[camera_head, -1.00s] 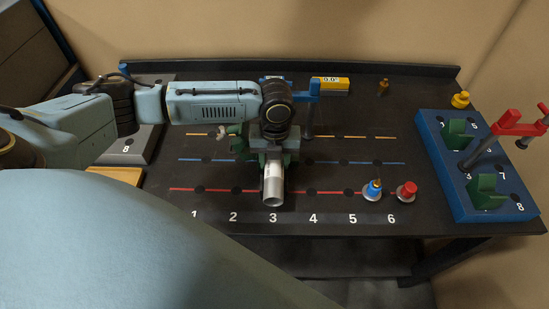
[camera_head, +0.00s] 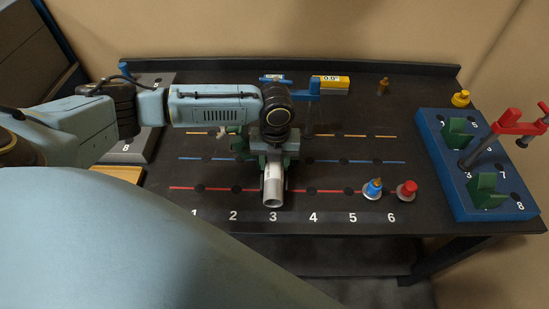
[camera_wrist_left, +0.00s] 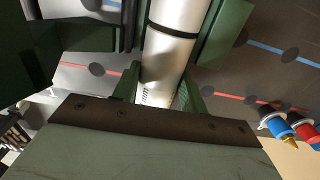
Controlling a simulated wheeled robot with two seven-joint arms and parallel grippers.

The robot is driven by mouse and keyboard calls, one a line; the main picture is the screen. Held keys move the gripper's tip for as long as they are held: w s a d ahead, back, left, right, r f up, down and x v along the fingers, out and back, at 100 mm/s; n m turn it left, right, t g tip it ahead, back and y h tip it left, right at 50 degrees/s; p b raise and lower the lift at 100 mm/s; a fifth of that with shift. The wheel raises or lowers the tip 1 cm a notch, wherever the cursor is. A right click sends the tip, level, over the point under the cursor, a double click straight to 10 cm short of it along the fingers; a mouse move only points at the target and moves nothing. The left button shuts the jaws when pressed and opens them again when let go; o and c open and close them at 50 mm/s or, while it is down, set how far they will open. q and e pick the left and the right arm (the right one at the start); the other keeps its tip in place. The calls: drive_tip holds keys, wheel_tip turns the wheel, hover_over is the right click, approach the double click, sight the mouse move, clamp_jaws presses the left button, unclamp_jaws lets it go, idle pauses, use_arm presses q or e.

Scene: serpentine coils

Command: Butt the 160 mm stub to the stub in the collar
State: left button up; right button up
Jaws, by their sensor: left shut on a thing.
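A silver tube stub (camera_head: 273,187) lies lengthwise over position 3, its open end toward the front. My left gripper (camera_head: 272,160) is above it, shut on it from over the top. In the left wrist view the tube (camera_wrist_left: 170,60) runs between the green fingers, with a dark ring or seam around it; I cannot tell whether that is a joint between two stubs. Green blocks (camera_wrist_left: 228,28) flank the tube there. The collar and the tube's far end are hidden behind my gripper and wrist. My right gripper is not in view.
A blue cone-topped piece (camera_head: 373,188) and a red one (camera_head: 407,191) stand right of the tube. A blue fixture block (camera_head: 456,190) with green supports and a red-handled tool (camera_head: 513,123) is at right.

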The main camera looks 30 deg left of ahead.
use_arm(q)
drive_tip(key=shift+w+a+r, duration=0.1)
drive_tip(key=shift+w+a, duration=0.1)
drive_tip(key=shift+w, duration=0.2)
idle(0.5)
drive_tip(key=o, duration=1.3)
drive_tip(key=shift+s+a, duration=0.1)
drive_tip(key=shift+s, duration=0.05)
wheel_tip(320, 180, up, 13)
drive_tip(key=p, duration=0.1)
drive_tip(key=shift+w+d+r, duration=0.2)
drive_tip(key=shift+d, duration=0.15)
